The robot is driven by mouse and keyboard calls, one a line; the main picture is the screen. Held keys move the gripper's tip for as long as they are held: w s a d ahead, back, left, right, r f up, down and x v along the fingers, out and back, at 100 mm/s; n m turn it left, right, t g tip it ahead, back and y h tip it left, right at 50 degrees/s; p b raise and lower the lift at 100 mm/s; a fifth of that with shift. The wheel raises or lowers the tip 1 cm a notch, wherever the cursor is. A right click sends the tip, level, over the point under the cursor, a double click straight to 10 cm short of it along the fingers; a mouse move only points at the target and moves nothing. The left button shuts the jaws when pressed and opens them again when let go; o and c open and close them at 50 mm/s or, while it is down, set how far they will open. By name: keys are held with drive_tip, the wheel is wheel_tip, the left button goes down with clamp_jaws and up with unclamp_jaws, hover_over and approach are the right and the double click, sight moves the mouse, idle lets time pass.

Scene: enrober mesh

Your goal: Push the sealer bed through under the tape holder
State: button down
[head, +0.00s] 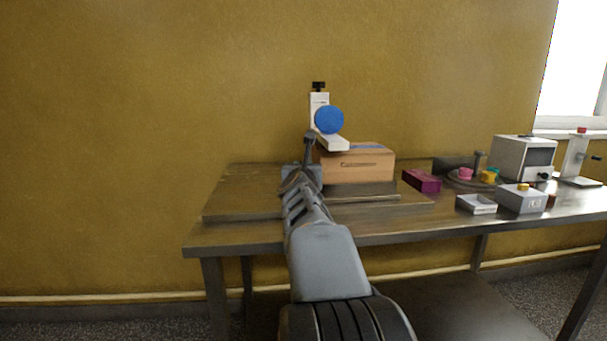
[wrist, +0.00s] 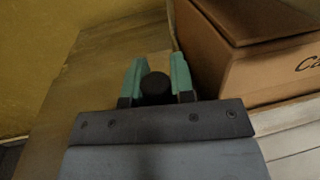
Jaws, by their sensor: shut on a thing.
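The tape holder (head: 319,100) is a white upright with a black knob on top and a blue tape roll (head: 329,120). The sealer bed (head: 365,190) is a low flat plate on the table, partly hidden by my arm. A cardboard box (head: 358,166) stands on it, beside and partly behind the holder's white arm, with a blue strip on its top. My gripper (wrist: 154,75) has green fingers shut on a round black knob (wrist: 155,88), left of the box in the wrist view. In the head view my arm hides the fingers; the knob's attachment is hidden.
A wooden board (head: 240,190) covers the table's left end, with clear room there. To the right are a purple block (head: 422,181), a small tray (head: 476,204), a grey button box (head: 521,199) and a white machine (head: 523,158). A yellow wall stands behind.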

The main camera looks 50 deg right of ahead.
drive_tip(key=c, duration=1)
unclamp_jaws()
drive_tip(key=shift+o, duration=0.2)
drive_tip(key=p+v, duration=0.2)
drive_tip(key=v, duration=1.1)
drive_tip(key=shift+s+a+p, duration=0.2)
drive_tip(key=shift+s+p, duration=0.15)
drive_tip(key=shift+p, duration=0.05)
